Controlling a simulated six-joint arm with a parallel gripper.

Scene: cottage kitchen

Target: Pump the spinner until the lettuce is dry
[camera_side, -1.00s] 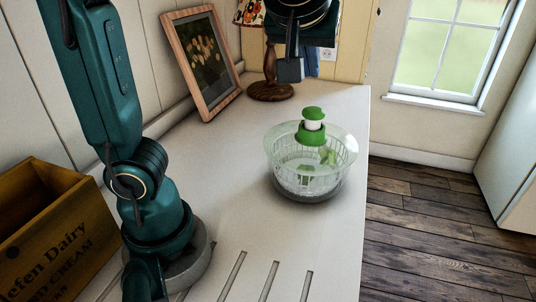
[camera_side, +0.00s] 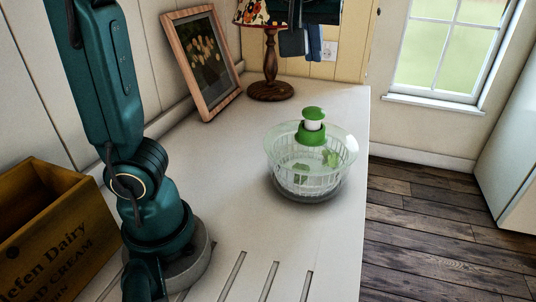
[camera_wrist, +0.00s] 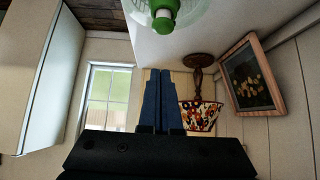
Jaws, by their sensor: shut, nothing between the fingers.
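The salad spinner (camera_side: 309,180) stands upright on the counter, with a clear bowl and lid. Its green pump knob (camera_side: 314,113) is raised, with the white stem showing beneath it. Green lettuce pieces (camera_side: 331,158) show through the clear wall; I cannot tell how wet they are. My gripper (camera_side: 303,55) is at the top edge of the side view, above and behind the spinner, apart from the knob. In the wrist view its blue fingers (camera_wrist: 159,72) are together and empty, and the knob (camera_wrist: 164,22) is at the top edge, beyond the fingertips.
A lamp (camera_side: 270,65) and a framed picture (camera_side: 202,62) stand at the back of the counter. A wooden crate (camera_side: 55,235) is at the left front. Grooves cut the front of the counter (camera_side: 230,180). The counter's right edge is close to the spinner, with floor beyond.

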